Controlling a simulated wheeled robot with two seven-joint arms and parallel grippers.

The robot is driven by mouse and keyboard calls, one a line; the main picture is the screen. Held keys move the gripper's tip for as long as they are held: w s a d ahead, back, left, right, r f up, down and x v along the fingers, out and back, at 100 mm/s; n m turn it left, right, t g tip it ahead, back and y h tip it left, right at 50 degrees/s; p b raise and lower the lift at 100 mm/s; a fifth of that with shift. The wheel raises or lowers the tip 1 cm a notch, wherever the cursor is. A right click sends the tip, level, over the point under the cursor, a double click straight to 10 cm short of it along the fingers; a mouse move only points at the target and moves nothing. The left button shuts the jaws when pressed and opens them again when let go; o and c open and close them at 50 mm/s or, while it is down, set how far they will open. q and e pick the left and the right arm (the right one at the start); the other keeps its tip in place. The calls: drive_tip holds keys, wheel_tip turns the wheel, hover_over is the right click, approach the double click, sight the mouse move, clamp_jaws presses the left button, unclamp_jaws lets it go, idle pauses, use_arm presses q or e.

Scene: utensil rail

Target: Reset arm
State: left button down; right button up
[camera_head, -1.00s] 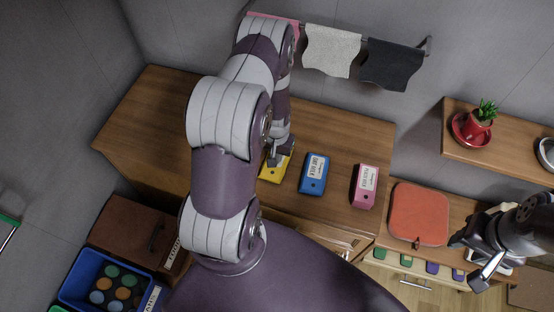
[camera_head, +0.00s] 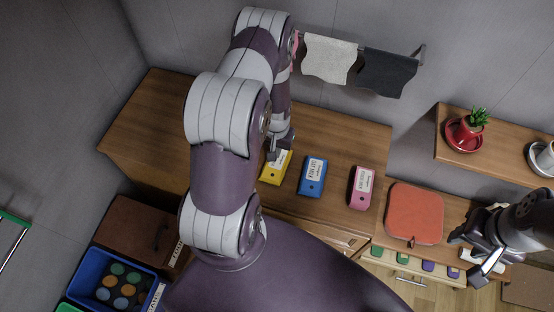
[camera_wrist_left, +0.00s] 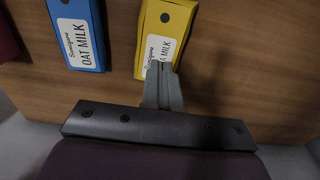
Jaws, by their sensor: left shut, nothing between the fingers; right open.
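My left gripper (camera_head: 277,150) is shut and empty above the wooden counter, at the far end of the yellow milk carton (camera_head: 274,170). In the left wrist view its closed fingertips (camera_wrist_left: 160,72) overlap the label end of the yellow carton (camera_wrist_left: 165,22); I cannot tell whether they touch it. My left arm crosses the middle of the head view and hides part of the counter. My right gripper (camera_head: 468,255) is open and empty at the right, in front of the lower shelf.
A blue oat milk carton (camera_head: 313,177) and a pink carton (camera_head: 361,188) lie right of the yellow one. Cloths (camera_head: 330,58) hang on the wall rail. A red square case (camera_head: 415,213) and a potted plant (camera_head: 467,130) are at the right. The counter's left part (camera_head: 150,115) is clear.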

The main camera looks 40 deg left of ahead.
use_arm(q)
wheel_tip(320, 180, up, 4)
drive_tip(key=shift+f+p, duration=0.25)
drive_tip(key=shift+p, duration=0.65)
use_arm(e)
wheel_tip(320, 180, up, 3)
drive_tip(key=shift+f, duration=0.1)
